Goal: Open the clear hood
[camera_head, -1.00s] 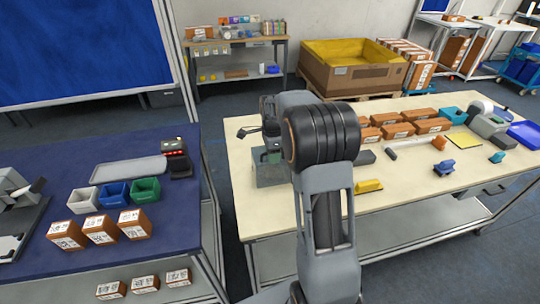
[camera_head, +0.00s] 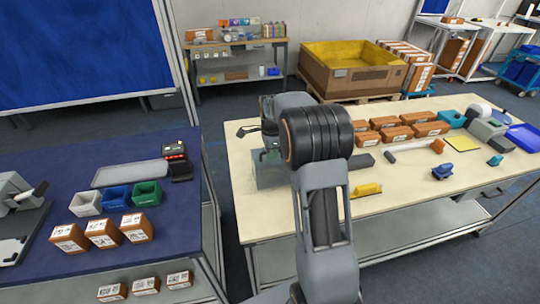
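A small see-through box, which looks like the clear hood (camera_head: 270,176), stands on the left end of the cream table (camera_head: 247,221). Something greenish shows at its top, close under my arm. My gripper (camera_head: 247,131) is at the hood's upper left, partly hidden behind my own arm. A dark finger-like part points left above the table. I cannot tell whether the gripper touches the hood, or whether its fingers are apart. The hood's right side is hidden by my arm, and its lid edge is too small to make out.
Brown boxes (camera_head: 398,133), a yellow block (camera_head: 367,189), a hammer-like tool (camera_head: 414,146) and blue items lie right of my arm. A blue-topped table (camera_head: 175,220) at left holds bins, labelled boxes and a grey tray (camera_head: 130,173). A gap separates the tables.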

